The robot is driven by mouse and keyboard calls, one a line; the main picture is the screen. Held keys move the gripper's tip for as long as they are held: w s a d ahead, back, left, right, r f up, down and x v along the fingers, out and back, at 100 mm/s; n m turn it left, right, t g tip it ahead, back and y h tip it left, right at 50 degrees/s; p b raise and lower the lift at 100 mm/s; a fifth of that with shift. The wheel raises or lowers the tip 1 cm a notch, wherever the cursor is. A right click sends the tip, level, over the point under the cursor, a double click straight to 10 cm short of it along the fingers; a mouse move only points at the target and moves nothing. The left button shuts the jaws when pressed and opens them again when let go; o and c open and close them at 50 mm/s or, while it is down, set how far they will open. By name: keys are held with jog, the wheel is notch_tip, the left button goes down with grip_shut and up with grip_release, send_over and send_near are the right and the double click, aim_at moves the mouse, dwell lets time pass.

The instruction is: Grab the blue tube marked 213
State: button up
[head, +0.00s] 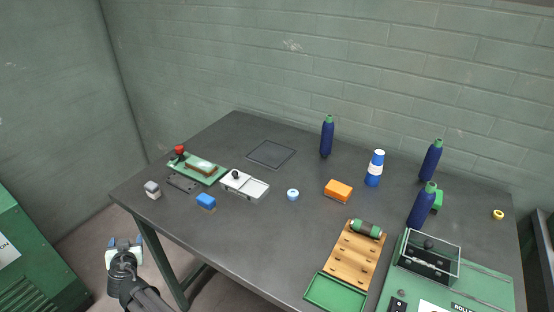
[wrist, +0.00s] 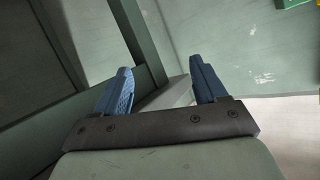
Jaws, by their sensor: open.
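Three dark blue tubes with green tops stand upright on the table: one at the back (head: 326,140), one at the right (head: 430,164), and one nearer the front right (head: 420,208). No number 213 can be read on any of these. My gripper (head: 124,241) is at the lower left of the head view, off the table's left side and far from the tubes. In the wrist view its blue fingers (wrist: 160,82) are apart with nothing held between them.
The dark table (head: 270,230) also holds an orange block (head: 339,189), a blue block (head: 206,201), a wooden rack (head: 352,257) with a green tray (head: 335,293), and a clear-covered machine (head: 430,255). A green cabinet (head: 35,250) stands at the left. The table's middle is mostly clear.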

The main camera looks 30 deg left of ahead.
jog(key=a+r+t+y, duration=0.1)
jog(key=a+r, duration=0.1)
jog(key=r, duration=1.2)
jog(key=a+r+t+y, duration=0.2)
jog(key=r, duration=1.1)
jog(key=w+d+r+m+t+h, duration=0.2)
jog(key=w+d+r, duration=0.2)
jog(key=w+r, duration=0.5)
jog(key=w+d+m+t+h, duration=0.1)
jog(key=w+d+m+h, duration=0.1)
jog(key=w+d, duration=0.45)
jog(key=w+d+m+t+h, duration=0.1)
jog(key=w+d+h, duration=0.2)
jog(key=w, duration=0.6)
jog(key=m+g+h, duration=0.4)
jog(key=g+h, duration=0.4)
send_near(381, 154)
jog(key=x, duration=0.8)
jog(key=shift+d+f, duration=0.1)
jog(key=shift+a+x, duration=0.25)
jog(key=shift+x, duration=1.05)
jog(key=shift+a+x, duration=0.2)
jog(key=shift+x, duration=1.1)
